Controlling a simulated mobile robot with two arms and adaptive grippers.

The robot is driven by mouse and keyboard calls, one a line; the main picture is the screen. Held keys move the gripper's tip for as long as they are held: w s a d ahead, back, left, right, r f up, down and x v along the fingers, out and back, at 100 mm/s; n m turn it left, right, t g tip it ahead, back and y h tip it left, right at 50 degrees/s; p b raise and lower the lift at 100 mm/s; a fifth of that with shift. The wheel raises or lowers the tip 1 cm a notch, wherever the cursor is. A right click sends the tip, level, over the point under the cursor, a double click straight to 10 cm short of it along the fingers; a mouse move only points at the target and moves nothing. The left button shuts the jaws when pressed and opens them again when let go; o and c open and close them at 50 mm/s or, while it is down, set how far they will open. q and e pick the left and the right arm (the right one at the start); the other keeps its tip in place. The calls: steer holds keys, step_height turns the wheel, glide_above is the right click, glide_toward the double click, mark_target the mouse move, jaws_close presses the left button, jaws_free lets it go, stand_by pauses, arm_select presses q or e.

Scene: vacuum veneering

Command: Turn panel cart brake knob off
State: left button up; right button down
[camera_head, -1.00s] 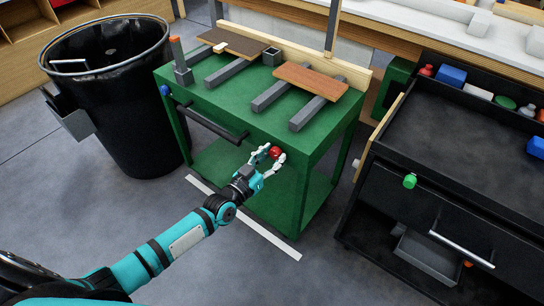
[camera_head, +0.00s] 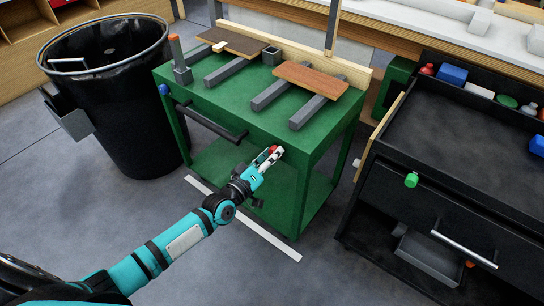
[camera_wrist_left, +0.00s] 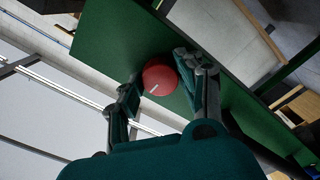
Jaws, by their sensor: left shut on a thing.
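The green panel cart (camera_head: 215,108) stands in the middle of the head view. Its red brake knob (camera_head: 272,150) sits on the front face near the right corner, mostly covered by my fingers. My left gripper (camera_head: 269,157) is shut on the knob. In the left wrist view, the round red knob (camera_wrist_left: 160,78) with a white mark shows between the fingers of my left gripper (camera_wrist_left: 158,88). The mark runs at a slant. The right gripper is not in view.
A blue knob (camera_head: 164,90) and a dark handle bar (camera_head: 212,122) are on the cart's front. Two wood panels lie on grey bars on top. A black bin (camera_head: 120,110) stands left; a black drawer cart (camera_head: 440,200) with a green knob (camera_head: 411,180) stands right. A white strip (camera_head: 270,240) marks the floor.

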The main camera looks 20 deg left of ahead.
arm_select(q)
steer(key=shift+n, duration=0.4)
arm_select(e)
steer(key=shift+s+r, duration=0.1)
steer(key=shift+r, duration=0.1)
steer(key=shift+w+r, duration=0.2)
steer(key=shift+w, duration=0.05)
arm_select(q)
steer(key=o, duration=1.2)
steer(key=shift+c, duration=0.2)
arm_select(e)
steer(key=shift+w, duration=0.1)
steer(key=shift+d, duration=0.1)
arm_select(q)
steer(key=v, duration=1.2)
